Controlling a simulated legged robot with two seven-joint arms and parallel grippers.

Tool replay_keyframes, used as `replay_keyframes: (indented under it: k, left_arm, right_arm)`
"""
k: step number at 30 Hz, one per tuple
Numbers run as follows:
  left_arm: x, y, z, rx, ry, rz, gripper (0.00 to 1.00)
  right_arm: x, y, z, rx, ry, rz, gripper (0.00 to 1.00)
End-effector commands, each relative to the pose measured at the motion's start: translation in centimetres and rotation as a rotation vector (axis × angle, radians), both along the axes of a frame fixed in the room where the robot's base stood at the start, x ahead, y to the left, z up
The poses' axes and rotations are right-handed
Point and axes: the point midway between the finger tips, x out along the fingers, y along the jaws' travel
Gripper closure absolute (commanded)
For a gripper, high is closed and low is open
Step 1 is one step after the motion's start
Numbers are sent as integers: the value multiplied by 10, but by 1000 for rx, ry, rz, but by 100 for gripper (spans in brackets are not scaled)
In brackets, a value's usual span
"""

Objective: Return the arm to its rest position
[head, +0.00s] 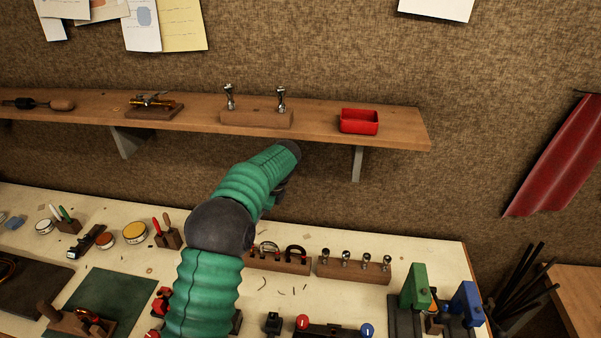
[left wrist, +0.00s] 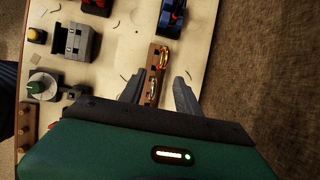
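One green arm of mine rises from the bottom, left of centre, in the head view; it looks like my left arm. Its far end is just in front of the shelf (head: 405,133), and its gripper is hidden behind the wrist there. In the left wrist view my left gripper (left wrist: 158,88) has its two dark fingers well apart. A narrow wooden block with brass-coloured pieces (left wrist: 155,72) shows between and beyond the fingers. I see no contact with it. My right gripper is not in view.
The shelf holds a red tray (head: 359,121) and a wooden block with two metal pieces (head: 256,118). The bench (head: 400,245) below carries a green block (head: 415,286), a blue block (head: 467,303) and several small tools. A red cloth (head: 556,160) hangs at right.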

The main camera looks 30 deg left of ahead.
Motion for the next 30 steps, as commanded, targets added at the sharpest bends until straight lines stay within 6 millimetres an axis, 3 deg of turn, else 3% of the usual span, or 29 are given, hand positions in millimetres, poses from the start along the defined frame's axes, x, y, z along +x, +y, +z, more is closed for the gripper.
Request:
replay_keyframes:
  k: [4, 8, 12, 15, 18, 21, 23, 30]
  left_arm:
    - [-3, -12, -4, -17, -27, 26, 61]
    - [-26, -64, -19, -100, -142, 168, 61]
    - [-84, -138, -43, -250, -302, 472, 61]
    - [-139, -180, -63, -349, -386, 730, 61]
    - [-188, -206, -80, -422, -444, 964, 61]
    - [-221, -219, -91, -462, -476, 1125, 61]
    - [-231, -222, -94, -473, -485, 1180, 61]
    - [-237, -224, -96, -478, -490, 1210, 61]
  right_arm:
    - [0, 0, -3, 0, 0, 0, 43]
    - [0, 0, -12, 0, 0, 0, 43]
    - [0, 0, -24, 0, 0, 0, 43]
    - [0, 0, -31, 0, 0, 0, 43]
    - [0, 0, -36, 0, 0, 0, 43]
    - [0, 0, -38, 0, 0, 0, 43]
    - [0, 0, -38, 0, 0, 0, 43]
    - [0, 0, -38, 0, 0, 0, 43]
